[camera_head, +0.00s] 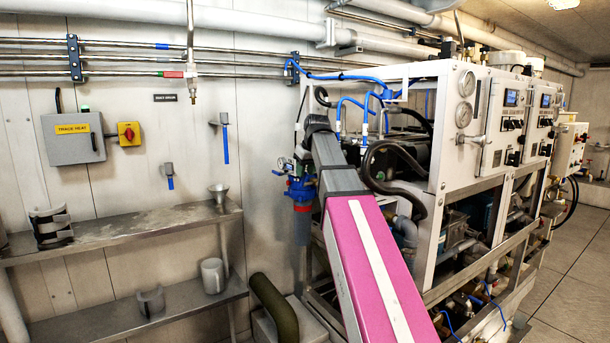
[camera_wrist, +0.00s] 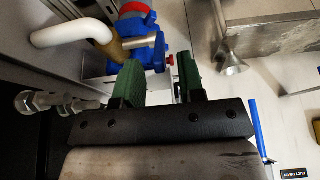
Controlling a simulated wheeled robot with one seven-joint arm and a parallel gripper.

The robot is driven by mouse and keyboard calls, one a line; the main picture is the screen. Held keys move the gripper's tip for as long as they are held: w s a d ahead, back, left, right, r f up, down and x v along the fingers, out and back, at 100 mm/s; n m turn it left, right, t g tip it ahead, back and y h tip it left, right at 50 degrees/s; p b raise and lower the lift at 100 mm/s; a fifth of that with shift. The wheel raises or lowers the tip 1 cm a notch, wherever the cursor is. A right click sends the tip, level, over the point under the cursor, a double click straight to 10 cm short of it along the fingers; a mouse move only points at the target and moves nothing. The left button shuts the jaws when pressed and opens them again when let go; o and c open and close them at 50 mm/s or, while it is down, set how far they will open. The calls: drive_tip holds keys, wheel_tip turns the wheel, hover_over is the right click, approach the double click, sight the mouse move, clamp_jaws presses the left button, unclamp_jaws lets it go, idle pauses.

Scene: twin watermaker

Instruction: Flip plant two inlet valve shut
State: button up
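A blue fitting with a red ring stands at the near end of the white machine frame in the head view (camera_head: 300,188), with a small gauge beside it. In the head view my gripper cannot be made out behind my arm.
A white hose elbow (camera_wrist: 70,32) and a metal fitting (camera_wrist: 55,102) are close on the left of the wrist view. A steel funnel (camera_head: 218,191) sits on the wall shelf (camera_head: 120,230). The white machine frame (camera_head: 437,190) stands right of my arm.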

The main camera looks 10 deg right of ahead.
drive_tip(key=shift+x, duration=0.8)
clamp_jaws()
drive_tip(key=shift+w+a+r+g+h, duration=0.2)
drive_tip(key=shift+w+g+h, duration=0.1)
drive_tip(key=shift+w+g, duration=0.25)
drive_tip(key=shift+a+g+h, duration=0.1)
drive_tip(key=shift+g+h, duration=0.2)
drive_tip(key=shift+g, duration=0.65)
unclamp_jaws()
